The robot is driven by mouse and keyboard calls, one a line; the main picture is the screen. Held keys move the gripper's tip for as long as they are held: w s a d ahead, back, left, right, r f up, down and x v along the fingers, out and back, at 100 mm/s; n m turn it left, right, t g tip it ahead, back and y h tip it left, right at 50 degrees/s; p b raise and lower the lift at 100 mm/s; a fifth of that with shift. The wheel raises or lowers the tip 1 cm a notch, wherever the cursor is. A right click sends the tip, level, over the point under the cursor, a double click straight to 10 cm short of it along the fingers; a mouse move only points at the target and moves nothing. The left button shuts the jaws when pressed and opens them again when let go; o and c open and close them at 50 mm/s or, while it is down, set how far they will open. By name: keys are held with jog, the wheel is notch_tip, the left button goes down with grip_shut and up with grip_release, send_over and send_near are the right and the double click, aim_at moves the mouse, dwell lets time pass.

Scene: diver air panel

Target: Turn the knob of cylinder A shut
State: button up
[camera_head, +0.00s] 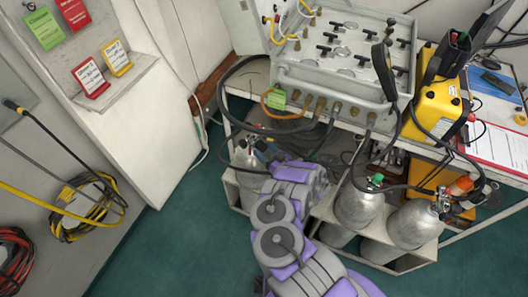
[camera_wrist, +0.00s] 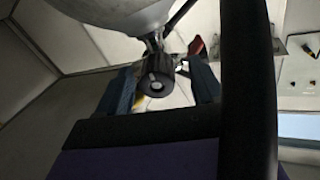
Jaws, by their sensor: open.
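A silver cylinder (camera_head: 247,165) stands at the left in a white rack under the bench, with its valve near the end of my arm. No letter shows on it, so I cannot confirm it is cylinder A. In the wrist view, a grey cylinder body (camera_wrist: 115,12) fills the top, with a dark ribbed knob (camera_wrist: 156,74) on its valve. My gripper (camera_wrist: 161,72) is open, with one blue-grey finger on each side of the knob and visible gaps to it. In the head view the fingertips are hard to make out.
Two more silver cylinders stand to the right, one with a green knob (camera_head: 376,179) and one with an orange knob (camera_head: 461,185). Black hoses (camera_head: 345,165) hang from the air panel (camera_head: 345,62) close to my arm. Green floor (camera_head: 190,235) is clear at left.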

jog(key=shift+w+d+r, duration=0.15)
jog(key=shift+w+d, duration=0.05)
jog(key=shift+d, duration=0.25)
jog(key=shift+a, duration=0.5)
jog(key=c, duration=0.7)
jog(key=shift+d, duration=0.2)
jog(key=c, duration=0.4)
jog(key=shift+o, duration=0.2)
